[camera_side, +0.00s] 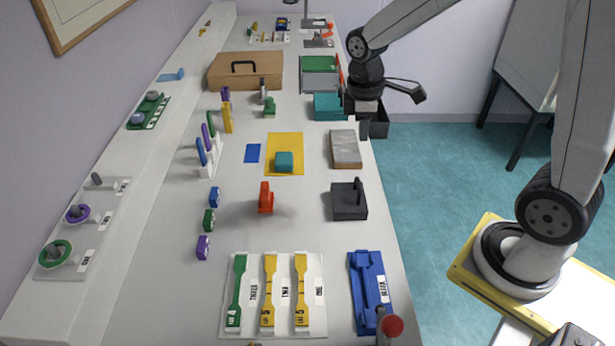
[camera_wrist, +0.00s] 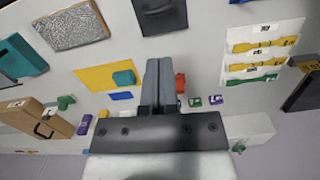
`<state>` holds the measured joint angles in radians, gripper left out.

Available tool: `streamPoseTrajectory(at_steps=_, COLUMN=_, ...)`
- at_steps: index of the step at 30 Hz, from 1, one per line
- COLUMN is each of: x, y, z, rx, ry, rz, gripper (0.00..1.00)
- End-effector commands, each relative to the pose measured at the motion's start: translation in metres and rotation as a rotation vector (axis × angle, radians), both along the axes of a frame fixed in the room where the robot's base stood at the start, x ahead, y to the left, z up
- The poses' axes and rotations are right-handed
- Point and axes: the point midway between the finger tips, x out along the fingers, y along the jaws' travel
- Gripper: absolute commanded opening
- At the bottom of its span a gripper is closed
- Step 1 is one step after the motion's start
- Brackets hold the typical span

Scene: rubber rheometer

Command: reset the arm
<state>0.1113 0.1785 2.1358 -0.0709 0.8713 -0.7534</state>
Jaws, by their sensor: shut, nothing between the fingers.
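My gripper (camera_side: 364,130) is at the right edge of the bench in the side view, pointing down above or beside the bench edge near the grey rough slab. In the wrist view its two fingers (camera_wrist: 160,80) lie together, with nothing between them. A teal block (camera_side: 284,161) rests on the yellow mat (camera_side: 299,142), apart from the gripper. A red object (camera_side: 265,197) stands on the bench nearer the side camera. The grey slab (camera_side: 345,149) lies close to the gripper in the side view.
A black block with a handle (camera_side: 349,200), a blue holder (camera_side: 368,290) and a white tray of dumbbell-shaped pieces (camera_side: 284,290) are at the front. A brown case (camera_side: 246,71) and a teal box (camera_side: 328,106) stand farther back.

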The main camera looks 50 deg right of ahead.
Motion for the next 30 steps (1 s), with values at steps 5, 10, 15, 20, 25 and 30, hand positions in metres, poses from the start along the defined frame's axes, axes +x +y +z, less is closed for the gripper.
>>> streamPoseTrajectory(at_steps=5, x=-0.015, y=0.014, z=-0.013, rx=0.008, ry=-0.072, rz=-0.153, gripper=0.00)
streamPoseTrajectory(at_steps=10, x=-0.033, y=0.029, z=-0.027, rx=0.034, ry=-0.159, rz=-0.352, gripper=0.00)
streamPoseTrajectory(at_steps=15, x=-0.051, y=0.041, z=-0.038, rx=0.073, ry=-0.234, rz=-0.536, gripper=0.00)
streamPoseTrajectory(at_steps=20, x=-0.061, y=0.047, z=-0.044, rx=0.100, ry=-0.273, rz=-0.646, gripper=0.00)
streamPoseTrajectory(at_steps=25, x=-0.064, y=0.048, z=-0.046, rx=0.111, ry=-0.287, rz=-0.685, gripper=0.00)
streamPoseTrajectory(at_steps=30, x=-0.064, y=0.048, z=-0.046, rx=0.111, ry=-0.287, rz=-0.686, gripper=0.00)
